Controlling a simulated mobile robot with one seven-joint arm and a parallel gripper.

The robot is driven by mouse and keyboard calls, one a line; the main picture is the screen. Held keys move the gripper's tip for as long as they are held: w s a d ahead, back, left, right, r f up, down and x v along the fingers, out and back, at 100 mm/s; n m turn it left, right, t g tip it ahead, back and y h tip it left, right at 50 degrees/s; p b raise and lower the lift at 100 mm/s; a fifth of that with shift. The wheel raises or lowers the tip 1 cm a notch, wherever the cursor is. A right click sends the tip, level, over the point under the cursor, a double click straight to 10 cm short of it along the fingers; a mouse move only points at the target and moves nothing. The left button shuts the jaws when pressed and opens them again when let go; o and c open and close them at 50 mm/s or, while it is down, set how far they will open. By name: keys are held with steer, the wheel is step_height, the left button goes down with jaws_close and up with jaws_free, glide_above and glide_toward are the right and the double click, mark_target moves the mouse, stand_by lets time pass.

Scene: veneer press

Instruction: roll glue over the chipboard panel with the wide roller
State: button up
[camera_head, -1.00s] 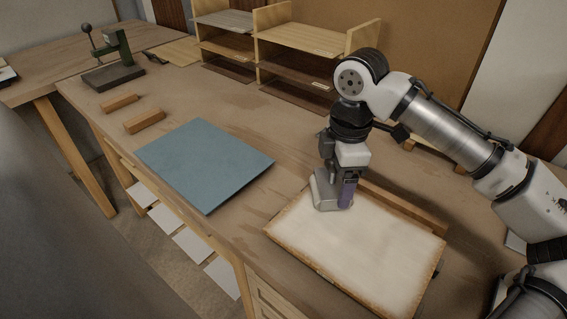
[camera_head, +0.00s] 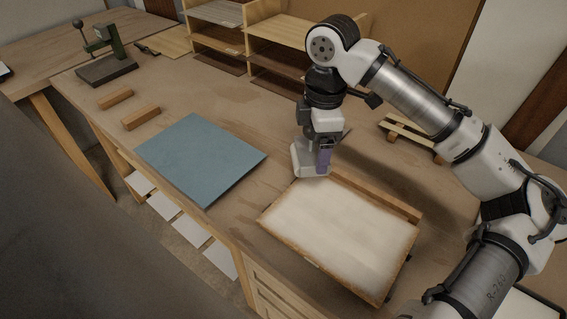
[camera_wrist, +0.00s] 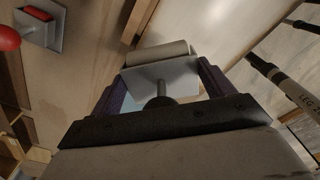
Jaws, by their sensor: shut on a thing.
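The chipboard panel (camera_head: 340,235) lies on the bench, its top almost fully covered with a pale whitish coat and brown chipboard showing along its edges. My gripper (camera_head: 318,158) is at the panel's far left corner in the head view. It is shut on the wide roller (camera_head: 299,160), whose pale plate and drum show beside the purple finger. In the wrist view the roller (camera_wrist: 158,52) sits crosswise between my two fingers, with the pale panel (camera_wrist: 205,20) beyond it. I cannot tell whether the drum touches the panel.
A wooden strip (camera_head: 375,195) lies along the panel's far edge. A blue sheet (camera_head: 200,160) lies left of the panel, with two wooden blocks (camera_head: 140,117) beyond. A green hand press (camera_head: 105,60) and a sheet rack (camera_head: 280,55) stand at the back. Bench between them is clear.

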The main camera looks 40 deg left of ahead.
steer(key=shift+r+p, duration=0.5)
steer(key=shift+r, duration=0.25)
